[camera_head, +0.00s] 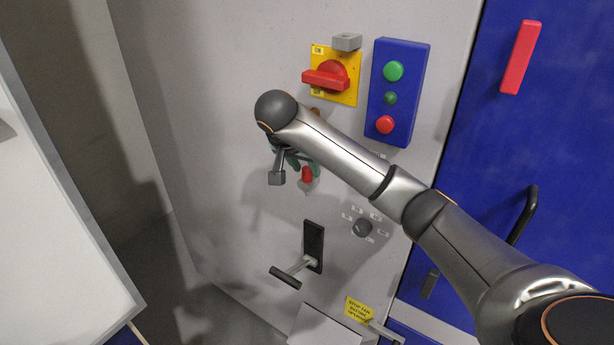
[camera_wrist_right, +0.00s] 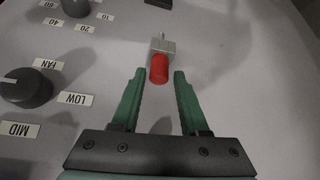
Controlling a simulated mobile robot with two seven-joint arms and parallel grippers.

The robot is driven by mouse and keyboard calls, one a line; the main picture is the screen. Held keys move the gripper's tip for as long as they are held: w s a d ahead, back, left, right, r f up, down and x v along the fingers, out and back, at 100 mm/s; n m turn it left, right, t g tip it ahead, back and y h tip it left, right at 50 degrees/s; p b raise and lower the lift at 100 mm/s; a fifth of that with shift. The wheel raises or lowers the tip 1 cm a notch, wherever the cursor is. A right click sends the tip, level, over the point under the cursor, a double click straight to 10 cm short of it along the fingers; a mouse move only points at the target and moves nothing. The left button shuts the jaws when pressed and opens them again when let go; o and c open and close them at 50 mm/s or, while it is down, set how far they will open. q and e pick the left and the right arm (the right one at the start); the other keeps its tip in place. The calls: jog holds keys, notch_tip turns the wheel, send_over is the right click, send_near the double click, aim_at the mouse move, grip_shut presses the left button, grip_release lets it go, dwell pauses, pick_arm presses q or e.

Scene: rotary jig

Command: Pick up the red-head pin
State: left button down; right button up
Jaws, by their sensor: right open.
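The red-head pin (camera_head: 306,174) sits at the grey panel (camera_head: 235,60), just below my right gripper's fingers in the head view. In the right wrist view, the red head (camera_wrist_right: 159,69) shows in front of a small light-grey block with a thin pin end. My right gripper (camera_head: 303,164) is open, with green fingers. In the right wrist view, its fingertips (camera_wrist_right: 159,78) appear on either side of the red head, with a gap on both sides. Whether the head is at fingertip depth I cannot tell. My left gripper is out of view.
A yellow plate with a red rotary switch (camera_head: 326,76) and a blue button box (camera_head: 403,70) are above. A dial (camera_head: 363,228) with labels is lower right. A black-handled lever (camera_head: 286,277) sticks out below. A blue door (camera_head: 550,130) is at right.

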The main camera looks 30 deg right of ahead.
jog(key=shift+x, duration=0.75)
jog(key=shift+c, duration=0.2)
jog(key=shift+r, duration=0.1)
grip_shut()
